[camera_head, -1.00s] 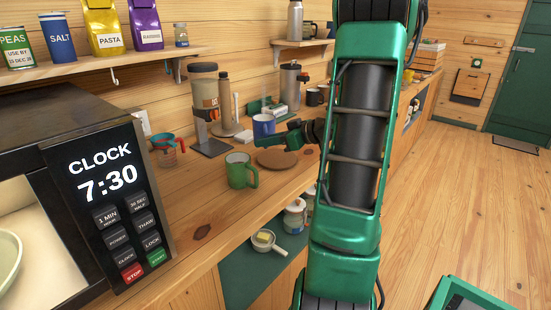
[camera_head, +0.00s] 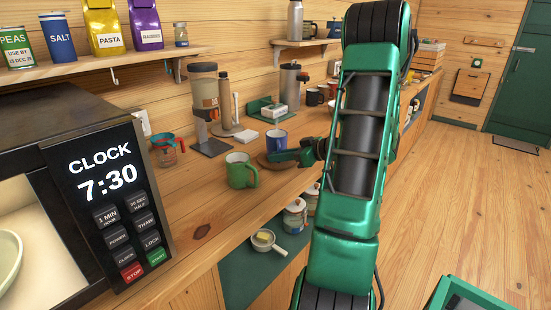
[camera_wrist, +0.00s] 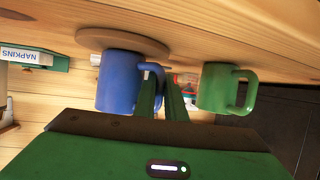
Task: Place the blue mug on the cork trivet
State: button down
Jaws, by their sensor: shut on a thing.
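The blue mug (camera_head: 276,139) is upright over the round cork trivet (camera_head: 262,160) on the wooden counter. In the wrist view, which is upside down, the blue mug (camera_wrist: 120,82) has its base against or just over the trivet (camera_wrist: 100,38); I cannot tell whether they touch. My gripper (camera_head: 276,156) is shut on the mug's handle, and its fingers (camera_wrist: 162,95) hide part of it. In the head view my gripper hides part of the trivet.
A green mug (camera_head: 241,171) stands close to the trivet, at its left front; it also shows in the wrist view (camera_wrist: 216,87). A coffee grinder (camera_head: 205,105), a brown bottle (camera_head: 225,103) and a napkin box (camera_head: 272,110) stand behind. A microwave (camera_head: 105,200) is at the left.

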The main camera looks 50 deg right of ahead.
jog(key=c, duration=1.8)
grip_release()
